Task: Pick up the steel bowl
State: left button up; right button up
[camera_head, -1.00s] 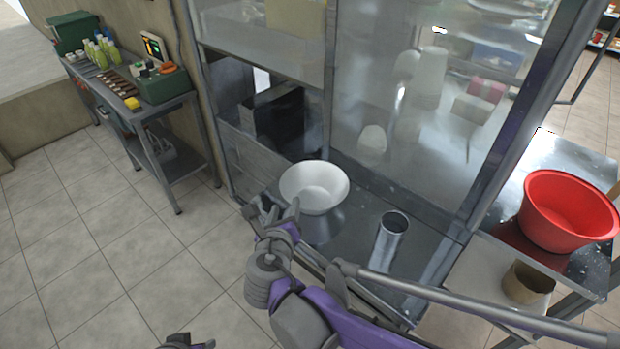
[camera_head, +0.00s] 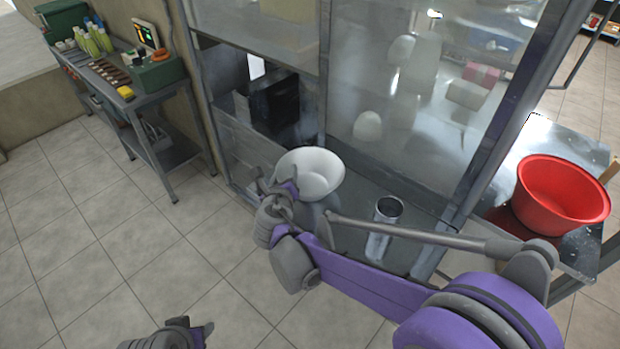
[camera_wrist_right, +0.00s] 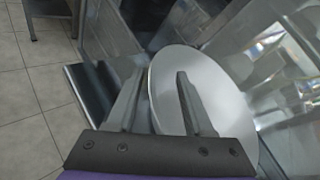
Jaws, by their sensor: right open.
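The steel bowl (camera_head: 318,176) is pale, round and wide-mouthed, and sits on the metal counter inside the glass-fronted cabinet. My right gripper (camera_head: 275,177) is at the bowl's left side and hides part of it. In the right wrist view the bowl (camera_wrist_right: 222,108) fills the middle right. There the open fingers of my right gripper (camera_wrist_right: 156,80) straddle the line of its left rim, one outside and one over the bowl. Contact cannot be told. My left gripper (camera_head: 198,330) is low at the bottom edge, far from the bowl, and its jaws are unclear.
A metal cup (camera_head: 388,210) stands on the counter right of the bowl. Glass panels (camera_head: 400,90) rise behind it. A red basin (camera_head: 562,198) is on the right table. A side table (camera_head: 178,155) with bottles stands at left. The tiled floor at left is clear.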

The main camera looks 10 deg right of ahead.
jog(key=shift+s, duration=0.1)
grip_shut()
jog(key=shift+r, duration=0.1)
dwell(0.4)
